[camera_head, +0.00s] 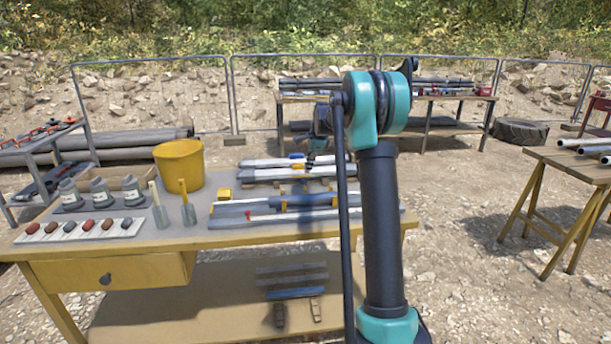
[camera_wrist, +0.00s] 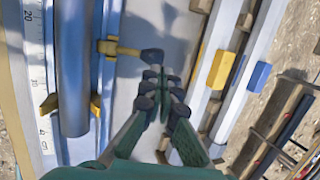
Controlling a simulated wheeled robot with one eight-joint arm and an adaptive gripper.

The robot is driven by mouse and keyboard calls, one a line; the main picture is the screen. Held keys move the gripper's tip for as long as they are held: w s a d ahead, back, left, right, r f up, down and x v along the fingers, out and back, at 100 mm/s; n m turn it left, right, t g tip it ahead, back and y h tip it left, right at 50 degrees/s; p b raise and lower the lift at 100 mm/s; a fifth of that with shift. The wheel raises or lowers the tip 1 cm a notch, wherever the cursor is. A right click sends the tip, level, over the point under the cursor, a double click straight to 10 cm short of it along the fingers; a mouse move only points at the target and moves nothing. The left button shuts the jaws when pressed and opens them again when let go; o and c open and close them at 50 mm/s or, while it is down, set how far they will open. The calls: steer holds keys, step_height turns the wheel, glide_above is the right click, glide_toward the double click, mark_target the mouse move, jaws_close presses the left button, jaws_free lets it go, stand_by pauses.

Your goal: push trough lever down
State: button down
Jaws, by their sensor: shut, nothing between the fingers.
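The trough (camera_wrist: 104,85) is a long metal channel holding a grey pipe (camera_wrist: 73,75), with yellow clips along it. Its lever (camera_wrist: 125,50) is a short yellow arm ending in a dark knob (camera_wrist: 152,56), sticking out from the trough's right side in the wrist view. My gripper (camera_wrist: 165,88) is shut and empty, its fingertips right beside the knob; I cannot tell whether they touch. The lever is not clear there.
More rails (camera_head: 270,177) lie behind the trough, with a yellow block (camera_wrist: 221,70) and a blue block (camera_wrist: 259,76).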

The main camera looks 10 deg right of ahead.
steer(key=w+v, duration=0.1)
steer(key=v, duration=0.9)
steer(key=shift+r, duration=0.3)
steer(key=shift+s, duration=0.15)
